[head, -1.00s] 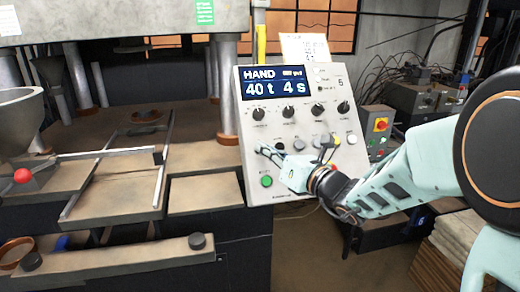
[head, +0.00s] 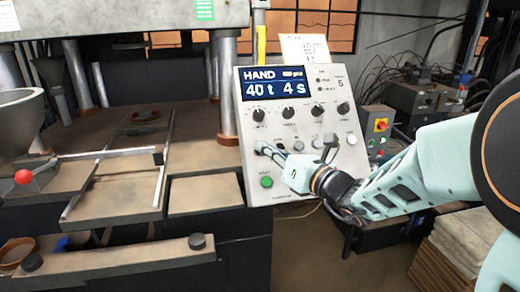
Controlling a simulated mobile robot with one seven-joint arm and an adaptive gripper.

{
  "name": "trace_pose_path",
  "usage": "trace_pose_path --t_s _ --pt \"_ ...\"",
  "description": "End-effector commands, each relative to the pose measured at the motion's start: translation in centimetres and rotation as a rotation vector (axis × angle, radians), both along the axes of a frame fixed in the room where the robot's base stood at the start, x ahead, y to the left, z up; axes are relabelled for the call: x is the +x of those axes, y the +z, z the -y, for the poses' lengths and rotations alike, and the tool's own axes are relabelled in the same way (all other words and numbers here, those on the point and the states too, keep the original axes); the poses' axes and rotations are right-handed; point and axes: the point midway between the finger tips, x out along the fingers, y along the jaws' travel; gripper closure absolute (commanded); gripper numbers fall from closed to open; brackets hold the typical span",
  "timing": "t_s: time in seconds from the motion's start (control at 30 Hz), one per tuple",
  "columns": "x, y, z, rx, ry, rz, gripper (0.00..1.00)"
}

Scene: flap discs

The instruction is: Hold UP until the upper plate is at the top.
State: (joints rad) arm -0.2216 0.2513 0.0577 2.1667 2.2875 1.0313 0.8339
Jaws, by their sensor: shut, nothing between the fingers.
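The upper plate (head: 110,14) is the thick grey block across the top left, cut off by the picture's top edge. It stands well above the lower bed, with steel columns between. The control panel (head: 291,178) is a tilted pale box; its display (head: 289,88) reads HAND, 40 t, 4 s. My gripper (head: 261,149) is shut and empty, reaching in from the right. Its fingertips are at the left end of the panel's button row, over the leftmost button, which they hide. I cannot tell if the button is pressed in. The button labels are too small to read.
A green button (head: 266,182) sits below my fingertips on the panel. The lower bed (head: 203,191) with a sliding frame is at left, beside a grey hopper (head: 22,115) and a red knob (head: 23,177). A box with a red stop button (head: 381,125) stands behind the panel.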

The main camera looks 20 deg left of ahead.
Motion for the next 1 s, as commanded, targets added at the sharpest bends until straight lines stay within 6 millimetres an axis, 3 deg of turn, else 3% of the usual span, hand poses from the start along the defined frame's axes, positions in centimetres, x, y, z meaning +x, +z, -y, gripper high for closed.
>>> trace_pose_path --t_s 0.27,0.7,1.0 --pt "-0.1 0.2 0.0 0.001 0.001 0.001 1.0" --pt "-2.8 3.0 1.7 0.001 0.001 0.001 1.0" --pt "-3.3 3.2 2.0 0.001 0.001 0.001 1.0"
